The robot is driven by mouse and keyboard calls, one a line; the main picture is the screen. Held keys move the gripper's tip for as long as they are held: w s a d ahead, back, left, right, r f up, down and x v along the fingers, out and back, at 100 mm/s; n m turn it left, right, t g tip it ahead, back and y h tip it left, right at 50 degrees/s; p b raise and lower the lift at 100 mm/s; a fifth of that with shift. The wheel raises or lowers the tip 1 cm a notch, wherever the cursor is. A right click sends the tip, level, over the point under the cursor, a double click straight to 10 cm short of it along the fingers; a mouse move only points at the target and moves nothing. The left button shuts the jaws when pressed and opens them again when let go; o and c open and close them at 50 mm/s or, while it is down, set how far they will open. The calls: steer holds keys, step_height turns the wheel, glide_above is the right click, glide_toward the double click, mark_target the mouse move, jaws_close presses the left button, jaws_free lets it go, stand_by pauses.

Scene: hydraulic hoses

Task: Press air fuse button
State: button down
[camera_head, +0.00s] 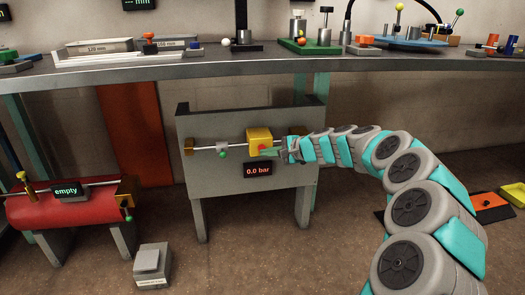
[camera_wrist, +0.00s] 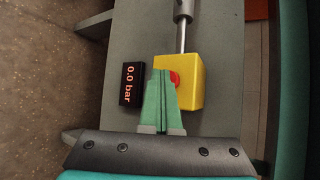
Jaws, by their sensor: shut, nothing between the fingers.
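The air fuse appears as a yellow block (camera_head: 260,136) with a red button (camera_head: 262,147), on a pipe across the front of a grey stand. In the wrist view the yellow block (camera_wrist: 192,85) shows its red button (camera_wrist: 174,78), partly hidden behind my fingertips. My gripper (camera_head: 268,152) is shut and empty, with its green fingers (camera_wrist: 161,75) right at the button. I cannot tell whether the tips touch it. A black display (camera_head: 257,170) below the block reads 0.0 bar; it also shows in the wrist view (camera_wrist: 131,84).
The grey stand (camera_head: 220,180) is under a long metal workbench (camera_head: 270,68) holding several hose parts. A red tank (camera_head: 65,207) with a display reading "empty" stands at the left. A grey pedal-like box (camera_head: 152,264) is on the floor. Orange and yellow trays lie at the right.

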stand_by(0.4)
steer(key=shift+s+d, duration=0.25)
steer(key=shift+s, duration=0.6)
steer(key=s, duration=0.2)
steer(key=s+d+b, duration=0.1)
steer(key=s, duration=0.1)
steer(key=shift+s+d, duration=0.2)
steer(key=shift+s, duration=0.2)
stand_by(0.4)
